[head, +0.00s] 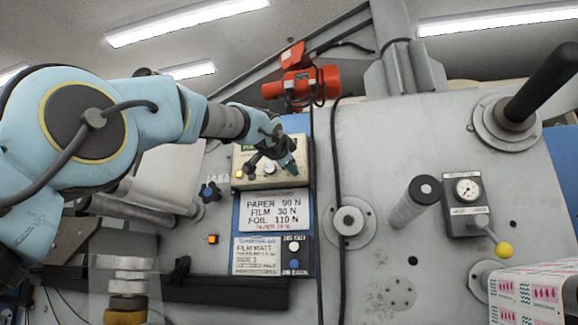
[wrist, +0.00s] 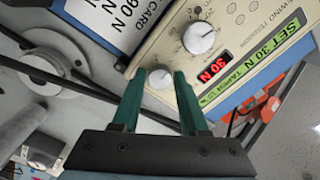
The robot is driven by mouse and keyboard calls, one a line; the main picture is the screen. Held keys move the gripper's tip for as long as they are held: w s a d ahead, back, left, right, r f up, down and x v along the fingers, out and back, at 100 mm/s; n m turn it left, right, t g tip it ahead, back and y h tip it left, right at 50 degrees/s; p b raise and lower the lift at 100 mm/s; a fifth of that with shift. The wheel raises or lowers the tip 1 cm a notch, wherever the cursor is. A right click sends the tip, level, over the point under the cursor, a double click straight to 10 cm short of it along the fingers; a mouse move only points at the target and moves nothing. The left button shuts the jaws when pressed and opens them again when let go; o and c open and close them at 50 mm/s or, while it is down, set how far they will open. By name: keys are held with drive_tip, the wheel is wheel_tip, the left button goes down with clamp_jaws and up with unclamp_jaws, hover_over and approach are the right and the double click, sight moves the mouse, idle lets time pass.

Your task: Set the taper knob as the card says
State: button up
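A cream control box (head: 296,178) is fixed to the machine's front; my gripper (head: 288,162) is in front of it. In the wrist view the box's panel (wrist: 255,45) has a large knob (wrist: 201,38) and a smaller knob (wrist: 160,78). My open gripper (wrist: 160,74) has its green fingertips on either side of the smaller knob; I cannot tell if they touch it. A red display (wrist: 214,66) reads 90 N; a green one (wrist: 245,75) reads SET 30 N and TAPER, its value unreadable. The card (head: 270,212) reads PAPER 90 N, FILM 30 N, FOIL 110 N; its red line is blurred.
A ticket (head: 258,256) under the card reads FILM MATT. Beside it is a plate with a white and a blue button (head: 294,264). A black cable (head: 336,180) hangs right of the box. A gauge (head: 467,190) with a yellow-tipped lever (head: 503,249) is further right.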

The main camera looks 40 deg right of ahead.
drive_tip(key=o, duration=0.3)
drive_tip(key=b+v, duration=0.5)
drive_tip(key=v, duration=0.5)
drive_tip(key=shift+s+a+b, duration=0.15)
drive_tip(key=shift+a+b, duration=0.2)
drive_tip(key=shift+f, duration=0.1)
